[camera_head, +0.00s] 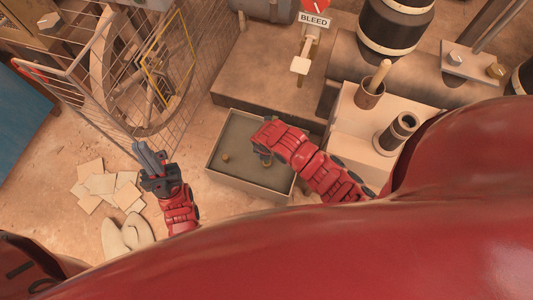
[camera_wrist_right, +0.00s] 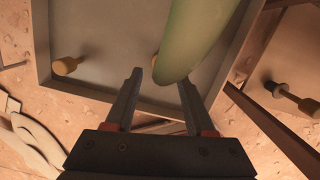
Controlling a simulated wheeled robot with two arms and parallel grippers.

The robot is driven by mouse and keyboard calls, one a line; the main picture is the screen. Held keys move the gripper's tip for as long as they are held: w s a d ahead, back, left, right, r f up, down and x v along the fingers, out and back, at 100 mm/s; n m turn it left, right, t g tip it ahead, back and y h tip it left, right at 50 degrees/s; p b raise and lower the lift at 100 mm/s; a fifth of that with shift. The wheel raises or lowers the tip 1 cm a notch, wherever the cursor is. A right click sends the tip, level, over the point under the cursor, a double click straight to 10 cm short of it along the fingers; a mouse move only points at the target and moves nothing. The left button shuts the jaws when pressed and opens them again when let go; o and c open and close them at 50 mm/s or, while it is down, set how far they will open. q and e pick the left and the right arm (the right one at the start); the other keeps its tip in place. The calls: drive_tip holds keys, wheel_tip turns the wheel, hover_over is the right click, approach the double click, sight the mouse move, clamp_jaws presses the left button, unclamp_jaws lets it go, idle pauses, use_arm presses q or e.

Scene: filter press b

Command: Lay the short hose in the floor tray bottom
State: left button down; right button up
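The floor tray (camera_head: 212,172) is a shallow grey box on the floor. It also shows in the right wrist view (camera_wrist_right: 105,92). My right gripper (camera_head: 264,158) is over its right part. In the right wrist view, its fingers (camera_wrist_right: 160,79) are apart. A smooth green rounded piece (camera_wrist_right: 192,38) reaches down between the fingertips in that view. I cannot tell whether this is the short hose or whether it touches the fingers. A brass-coloured knob (camera_wrist_right: 68,65) shows inside the tray.
Loose pale sheets (camera_head: 103,186) and a pale curved piece (camera_head: 125,236) lie on the floor at left. A wire cage around a wheel (camera_head: 140,75) stands behind them. A block with a BLEED sign (camera_head: 314,20) is behind the tray.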

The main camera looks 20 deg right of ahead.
drive_tip(key=shift+r, duration=0.25)
wheel_tip(320, 180, up, 12)
drive_tip(key=s+p, duration=0.1)
drive_tip(key=p, duration=0.3)
drive_tip(key=shift+s+a+f, duration=0.15)
drive_tip(key=shift+s+a, duration=0.1)
drive_tip(key=shift+s, duration=0.05)
